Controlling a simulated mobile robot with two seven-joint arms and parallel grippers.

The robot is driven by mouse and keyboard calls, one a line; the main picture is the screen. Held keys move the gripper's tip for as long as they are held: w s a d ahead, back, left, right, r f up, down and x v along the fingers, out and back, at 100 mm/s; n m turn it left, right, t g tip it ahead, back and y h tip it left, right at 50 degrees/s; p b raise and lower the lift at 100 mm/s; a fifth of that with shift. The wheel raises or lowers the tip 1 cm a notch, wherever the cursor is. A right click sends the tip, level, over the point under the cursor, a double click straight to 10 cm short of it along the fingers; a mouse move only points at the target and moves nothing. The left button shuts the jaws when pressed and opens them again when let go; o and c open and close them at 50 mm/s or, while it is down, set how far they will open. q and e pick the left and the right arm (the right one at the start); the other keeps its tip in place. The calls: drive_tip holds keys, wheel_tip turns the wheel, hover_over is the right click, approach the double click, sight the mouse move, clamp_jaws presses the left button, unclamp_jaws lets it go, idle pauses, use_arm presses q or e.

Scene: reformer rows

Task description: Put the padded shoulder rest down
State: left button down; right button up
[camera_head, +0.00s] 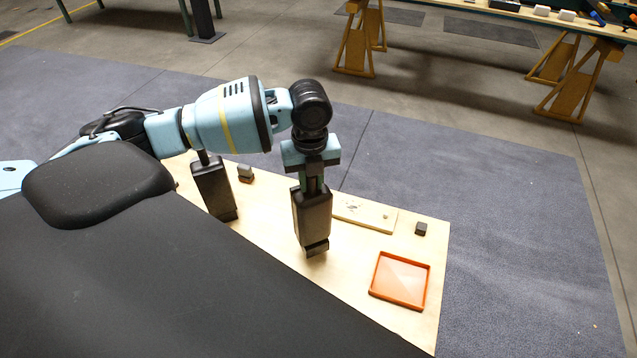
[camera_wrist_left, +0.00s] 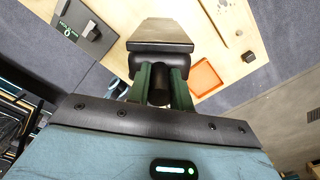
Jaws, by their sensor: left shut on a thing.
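My left gripper (camera_head: 313,182) is shut on a dark padded shoulder rest (camera_head: 312,215), which hangs upright below it over the pale wooden board. The held rest also shows in the left wrist view (camera_wrist_left: 160,46), between the green fingers. I cannot tell whether its lower end touches the board. A similar dark padded block (camera_head: 214,190) with a short post on top stands on the board to the left. An orange tray (camera_head: 428,287) lies empty at the board's right end. My right gripper is in neither view.
The pale board (camera_head: 432,245) also bears a cream plate (camera_head: 372,217), a small dark cube (camera_head: 421,229) and a small grey-and-brown block (camera_head: 245,173). A big black padded surface (camera_head: 150,270) fills the near left. Some bare board shows around the tray.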

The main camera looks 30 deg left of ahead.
use_arm(q)
drive_tip(key=shift+w, duration=0.8)
drive_tip(key=shift+w+d, duration=0.1)
drive_tip(key=shift+w, duration=0.35)
drive_tip(key=shift+f, duration=1.95)
drive_tip(key=c, duration=1.3)
unclamp_jaws()
drive_tip(key=shift+s, duration=0.1)
drive_tip(key=shift+o, duration=0.2)
wheel_tip(320, 180, up, 12)
drive_tip(key=shift+r, duration=0.15)
